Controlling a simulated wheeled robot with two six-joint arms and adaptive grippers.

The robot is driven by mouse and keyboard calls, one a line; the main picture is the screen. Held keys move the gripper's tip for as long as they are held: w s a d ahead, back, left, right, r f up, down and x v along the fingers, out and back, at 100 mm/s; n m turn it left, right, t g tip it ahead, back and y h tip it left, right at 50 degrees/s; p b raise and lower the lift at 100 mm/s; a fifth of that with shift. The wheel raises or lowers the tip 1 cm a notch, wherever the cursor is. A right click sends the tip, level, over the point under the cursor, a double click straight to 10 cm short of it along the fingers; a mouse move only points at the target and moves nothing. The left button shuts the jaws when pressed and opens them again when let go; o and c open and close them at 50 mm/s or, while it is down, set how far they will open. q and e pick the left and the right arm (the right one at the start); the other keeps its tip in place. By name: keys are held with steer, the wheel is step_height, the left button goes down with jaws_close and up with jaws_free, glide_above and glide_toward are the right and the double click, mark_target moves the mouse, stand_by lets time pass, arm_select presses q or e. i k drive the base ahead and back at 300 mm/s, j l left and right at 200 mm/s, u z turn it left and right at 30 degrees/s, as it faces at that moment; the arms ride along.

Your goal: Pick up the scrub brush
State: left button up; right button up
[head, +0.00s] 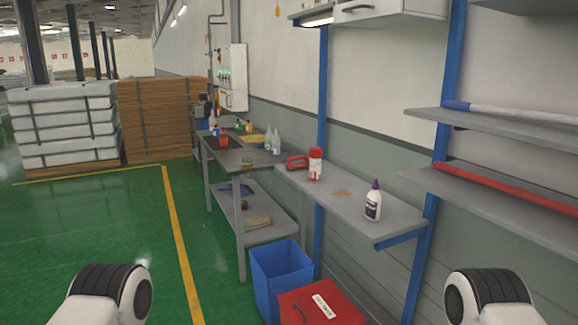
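I cannot pick out the scrub brush with certainty. A small tan object (257,222) lies on the lower shelf of the grey workbench (241,194), and it may be a brush. A small green and yellow item (247,162) lies on the bench top, too small to identify. A red-handled item (297,162) lies at the far end of the grey wall shelf (375,215). Only white and black parts of my arms show in the bottom corners. Neither gripper is in view.
A red-capped canister (315,164) and a white bottle with a purple cap (373,203) stand on the wall shelf. A blue bin (283,270) and a red box (322,305) are below. Green floor (100,215) is clear at left; stacked mattresses (65,125) stand beyond.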

mark_target(295, 166)
steer(key=u, duration=0.2)
steer(key=i+j+u, duration=0.3)
steer(key=i+j, duration=0.35)
steer(key=j, duration=0.3)
steer(key=i+j+u, duration=0.3)
steer(key=i+j, duration=0.45)
steer(key=i+z, duration=0.2)
steer(key=i, duration=0.25)
steer(key=i+j+z, duration=0.2)
steer(key=i, duration=0.25)
steer(key=i+j+z, duration=0.2)
steer(key=i, duration=0.25)
steer(key=i+j+z, duration=0.2)
steer(key=i, duration=0.2)
